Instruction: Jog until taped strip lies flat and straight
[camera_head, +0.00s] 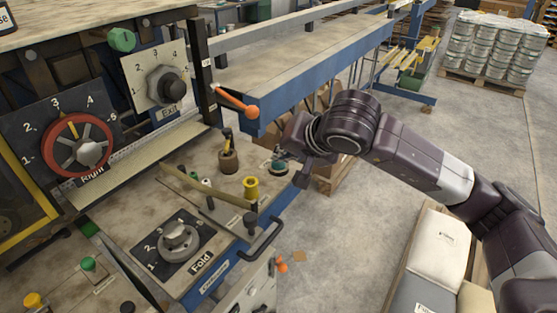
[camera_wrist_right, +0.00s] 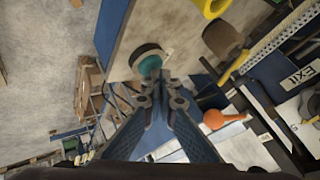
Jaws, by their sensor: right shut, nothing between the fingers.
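My right gripper (camera_head: 303,181) is shut and empty at the right edge of the machine's bench. In the right wrist view its dark fingers (camera_wrist_right: 162,88) are closed together and point at a green round button (camera_wrist_right: 148,60). The fingertips overlap the button's lower edge there; I cannot tell whether they touch it. The button (camera_head: 279,166) shows just left of the gripper in the head view, on a dark base near the bench edge. I cannot make out a taped strip in either view. My left gripper is not in view.
A red-rimmed Right dial (camera_head: 82,146), an Exit dial (camera_head: 167,86) and a Fold dial (camera_head: 178,238) sit on the machine. Open floor lies right of the bench.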

